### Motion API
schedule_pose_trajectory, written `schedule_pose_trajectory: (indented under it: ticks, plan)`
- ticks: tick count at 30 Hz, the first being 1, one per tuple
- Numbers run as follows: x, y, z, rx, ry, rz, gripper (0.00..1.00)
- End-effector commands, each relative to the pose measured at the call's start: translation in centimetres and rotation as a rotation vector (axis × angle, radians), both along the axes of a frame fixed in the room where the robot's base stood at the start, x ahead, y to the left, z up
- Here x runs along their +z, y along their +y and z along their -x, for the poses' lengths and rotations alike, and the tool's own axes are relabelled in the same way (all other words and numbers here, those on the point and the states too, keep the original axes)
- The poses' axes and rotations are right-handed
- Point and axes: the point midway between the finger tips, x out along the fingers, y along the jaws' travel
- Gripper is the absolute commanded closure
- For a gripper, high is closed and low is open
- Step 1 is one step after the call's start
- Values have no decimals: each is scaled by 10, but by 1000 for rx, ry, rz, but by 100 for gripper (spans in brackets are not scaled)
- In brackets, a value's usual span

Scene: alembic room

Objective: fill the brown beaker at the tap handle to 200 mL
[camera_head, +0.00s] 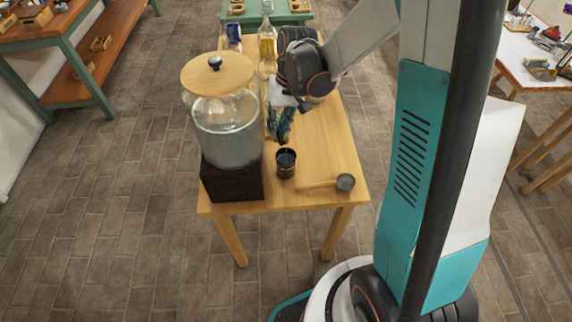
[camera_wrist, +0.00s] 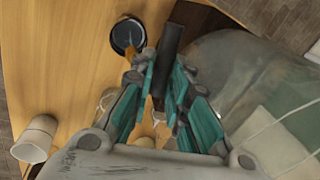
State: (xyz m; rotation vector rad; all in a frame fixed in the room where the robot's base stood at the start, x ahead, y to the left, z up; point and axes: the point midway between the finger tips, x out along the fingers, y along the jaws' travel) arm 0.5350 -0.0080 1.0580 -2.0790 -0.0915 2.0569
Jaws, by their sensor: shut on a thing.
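The brown beaker (camera_head: 286,163) stands upright on the wooden table, close to the right side of the dispenser's dark stand. Its dark inside shows a bluish surface, but I cannot read a level. It also shows in the wrist view (camera_wrist: 127,36), with an orange-brown piece or stream at its near rim; I cannot tell which. The glass dispenser (camera_head: 229,137) has a wooden lid and pale contents. My gripper (camera_head: 281,124) is beside the dispenser, above and behind the beaker. In the wrist view its teal fingers (camera_wrist: 161,78) close on the dark tap handle (camera_wrist: 171,42). The tap's spout is largely hidden.
The dispenser rests on a dark block (camera_head: 233,182). Bottles (camera_head: 267,42) stand at the back. A pale cup (camera_wrist: 36,138) shows in the wrist view. The table's right side is mostly clear.

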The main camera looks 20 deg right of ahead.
Motion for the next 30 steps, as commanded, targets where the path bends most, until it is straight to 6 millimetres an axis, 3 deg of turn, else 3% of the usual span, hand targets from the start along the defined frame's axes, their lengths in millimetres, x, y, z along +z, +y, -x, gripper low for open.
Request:
schedule_pose_trajectory:
  ticks: [11,20,30]
  plan:
    - [0,1,0,-2,0,-2,100]
    - [-1,3,1,-209,0,-2,100]
    - [0,3,0,-220,1,-2,100]
